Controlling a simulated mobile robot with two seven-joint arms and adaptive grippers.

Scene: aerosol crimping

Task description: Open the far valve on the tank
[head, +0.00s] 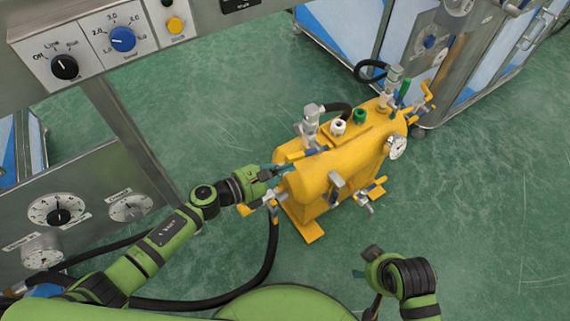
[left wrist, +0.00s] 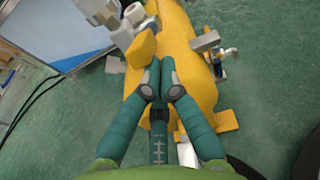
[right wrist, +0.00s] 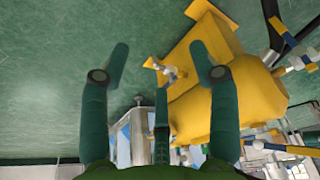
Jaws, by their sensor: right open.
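The yellow tank (head: 330,170) stands on the green floor, centre right in the head view. At its far end are a yellow lever (head: 427,91) and a green handle (head: 404,88). At its near end is a valve with a yellow lever (head: 294,156); a yellow lever also shows in the left wrist view (left wrist: 141,49). My left gripper (head: 283,170) is at the near end, its fingers together with tips beside that lever; whether they touch it is unclear. My right gripper (right wrist: 157,65) is open and empty, in front of the tank.
A black hose (head: 272,255) runs from the tank's near end to the left. A gauge (head: 397,146) and a front valve (head: 363,200) stick out. A control panel (head: 80,60) is at the left, a steel cabinet (head: 440,60) behind. The floor at right is clear.

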